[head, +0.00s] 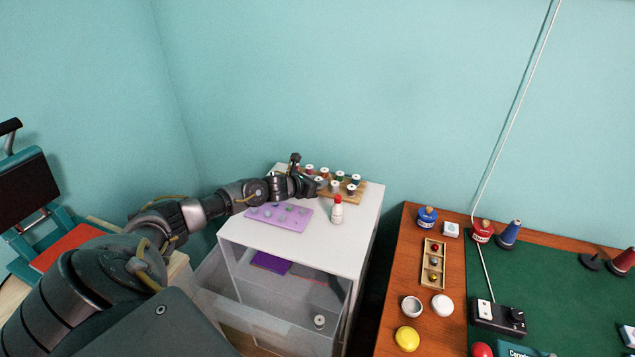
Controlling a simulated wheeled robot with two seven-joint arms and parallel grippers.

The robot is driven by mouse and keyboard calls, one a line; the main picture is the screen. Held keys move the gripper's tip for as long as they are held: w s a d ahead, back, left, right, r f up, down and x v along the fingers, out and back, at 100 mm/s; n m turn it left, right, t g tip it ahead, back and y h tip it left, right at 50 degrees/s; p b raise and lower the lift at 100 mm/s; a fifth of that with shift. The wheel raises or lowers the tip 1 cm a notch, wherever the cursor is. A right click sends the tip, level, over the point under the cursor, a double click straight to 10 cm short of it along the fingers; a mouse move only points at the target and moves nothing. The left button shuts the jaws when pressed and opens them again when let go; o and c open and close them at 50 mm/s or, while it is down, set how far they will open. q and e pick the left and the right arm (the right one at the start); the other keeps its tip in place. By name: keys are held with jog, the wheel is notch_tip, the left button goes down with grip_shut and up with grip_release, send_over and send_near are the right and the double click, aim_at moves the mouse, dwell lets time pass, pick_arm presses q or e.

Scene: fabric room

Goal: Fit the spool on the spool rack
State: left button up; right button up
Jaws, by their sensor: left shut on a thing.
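The wooden spool rack (355,199) stands at the back of the white cabinet top, with several white-topped thread spools on it. My left gripper (308,181) reaches in from the left to the rack's left end. It is shut on a spool, which the gripper and the small scale mostly hide. I cannot tell whether this spool is on a peg or above it. My right gripper is not in view.
A purple pegboard (282,215) and a white bottle with a red cap (337,210) are on the cabinet top (330,252). Below, an open clear drawer holds a loose spool (319,321). A wooden table (390,315) with a green mat (550,285) stands at right.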

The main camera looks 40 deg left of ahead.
pick_arm(q)
jog(key=o, duration=1)
jog(key=shift+o, duration=0.2)
jog(key=b+v, duration=0.1)
jog(key=v, duration=0.9)
jog(key=shift+f, duration=0.1)
jog(key=shift+s+r, duration=0.25)
jog(key=shift+s, duration=0.15)
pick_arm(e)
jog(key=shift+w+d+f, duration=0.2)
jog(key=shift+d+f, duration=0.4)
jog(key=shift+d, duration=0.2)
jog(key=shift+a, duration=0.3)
